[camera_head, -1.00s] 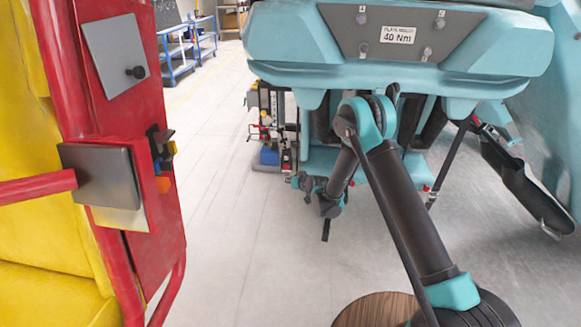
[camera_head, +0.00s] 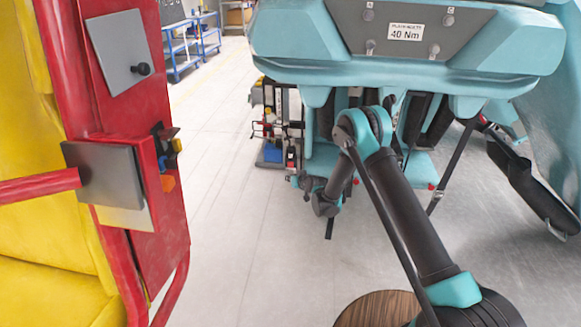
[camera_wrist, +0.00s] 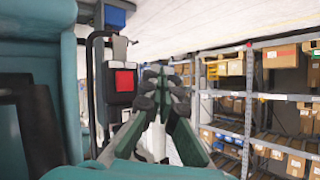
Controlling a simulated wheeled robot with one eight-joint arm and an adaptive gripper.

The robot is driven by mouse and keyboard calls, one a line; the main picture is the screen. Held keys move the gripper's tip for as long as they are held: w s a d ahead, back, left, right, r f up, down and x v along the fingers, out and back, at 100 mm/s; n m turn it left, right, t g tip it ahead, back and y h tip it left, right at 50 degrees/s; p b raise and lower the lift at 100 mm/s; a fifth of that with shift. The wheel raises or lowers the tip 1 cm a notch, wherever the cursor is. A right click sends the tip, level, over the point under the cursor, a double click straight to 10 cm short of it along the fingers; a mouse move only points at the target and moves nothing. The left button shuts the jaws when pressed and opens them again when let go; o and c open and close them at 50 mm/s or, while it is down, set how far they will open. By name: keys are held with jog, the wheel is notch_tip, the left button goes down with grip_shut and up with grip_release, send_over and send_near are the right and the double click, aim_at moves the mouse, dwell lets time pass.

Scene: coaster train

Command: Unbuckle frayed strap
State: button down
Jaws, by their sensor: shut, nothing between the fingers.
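My gripper (camera_wrist: 165,88) is shut and empty in the wrist view, its dark fingertips together. I cannot tell whether the fingertips touch the buckle. In the head view, a black strap (camera_head: 453,165) hangs slanting under the teal car (camera_head: 400,75). No fraying can be made out. My gripper is too small and dark to make out clearly there.
A red and yellow seat frame (camera_head: 110,70) stands close on the left, with grey plates and a black knob (camera_head: 144,68). A tool cart (camera_head: 275,130) stands behind my arm. Shelves with boxes (camera_wrist: 270,90) fill the right of the wrist view. The floor between is clear.

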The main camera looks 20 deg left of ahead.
aim_at(288, 167)
jog(key=shift+w+a, duration=0.25)
jog(key=shift+w, duration=0.75)
jog(key=shift+w+a, duration=0.2)
jog(key=shift+w, duration=0.85)
jog(key=shift+w+a, duration=0.25)
jog(key=shift+w, duration=0.75)
jog(key=shift+w, duration=0.15)
jog(key=shift+w+a, duration=0.1)
jog(key=shift+w, duration=0.15)
jog(key=shift+w+a, duration=0.15)
jog(key=shift+w, duration=0.35)
jog(key=shift+s, duration=0.2)
jog(key=shift+s+d, duration=0.25)
jog(key=shift+s, duration=0.45)
jog(key=shift+s, duration=0.1)
jog(key=shift+s+d, duration=0.2)
jog(key=shift+s, duration=0.6)
jog(key=shift+s+d, duration=0.2)
jog(key=shift+s, duration=0.55)
jog(key=shift+s+d, duration=0.2)
jog(key=shift+s, duration=0.6)
jog(key=shift+r, duration=0.1)
